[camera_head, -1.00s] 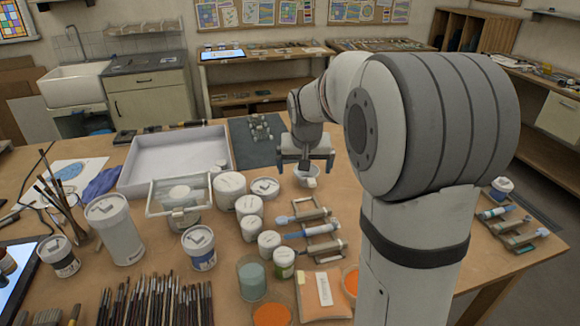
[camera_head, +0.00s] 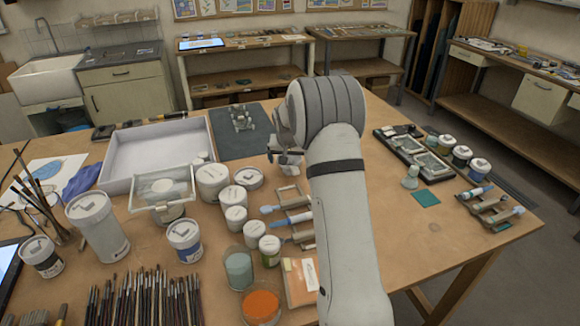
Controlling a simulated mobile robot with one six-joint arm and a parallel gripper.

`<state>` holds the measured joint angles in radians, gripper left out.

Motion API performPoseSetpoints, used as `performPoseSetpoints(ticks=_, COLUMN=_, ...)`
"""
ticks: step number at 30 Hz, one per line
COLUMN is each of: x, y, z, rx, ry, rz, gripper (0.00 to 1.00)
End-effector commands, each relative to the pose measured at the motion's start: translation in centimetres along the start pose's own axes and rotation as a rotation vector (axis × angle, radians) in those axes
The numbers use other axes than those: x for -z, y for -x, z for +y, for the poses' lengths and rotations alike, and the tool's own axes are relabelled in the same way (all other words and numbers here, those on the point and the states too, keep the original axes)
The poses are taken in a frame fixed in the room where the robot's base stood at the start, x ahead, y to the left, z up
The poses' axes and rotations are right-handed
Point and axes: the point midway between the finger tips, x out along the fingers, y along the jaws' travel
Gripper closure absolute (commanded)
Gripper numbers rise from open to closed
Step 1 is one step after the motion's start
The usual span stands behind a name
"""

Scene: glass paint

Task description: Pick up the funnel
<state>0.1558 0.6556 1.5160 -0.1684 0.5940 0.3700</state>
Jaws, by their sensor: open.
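A small pale grey-green funnel (camera_head: 410,178) appears to stand wide end down on the right part of the wooden table, just behind a dark green square (camera_head: 426,198). My gripper (camera_head: 287,157) is left of the funnel, across my arm, near the dark mat. It is small and partly hidden by my own arm, but it is open. It is well apart from the funnel, and I see nothing held in it.
Behind the funnel lies a dark tray (camera_head: 432,168) with framed pieces, beside several small jars (camera_head: 461,155). A wooden rack with tubes (camera_head: 490,206) lies to its right. White tubs, brushes and a white tray (camera_head: 118,168) fill the left. Table right of my arm is mostly bare.

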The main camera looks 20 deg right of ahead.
Motion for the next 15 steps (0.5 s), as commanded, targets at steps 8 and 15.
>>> performPoseSetpoints(ticks=8, x=0.2, y=-3.1, z=-0.2, rx=-0.001, ry=0.0, rz=-0.002, gripper=0.01)
performPoseSetpoints(ticks=15, x=0.2, y=-3.5, z=-0.2, rx=0.0, ry=0.0, rz=0.0, gripper=0.01)
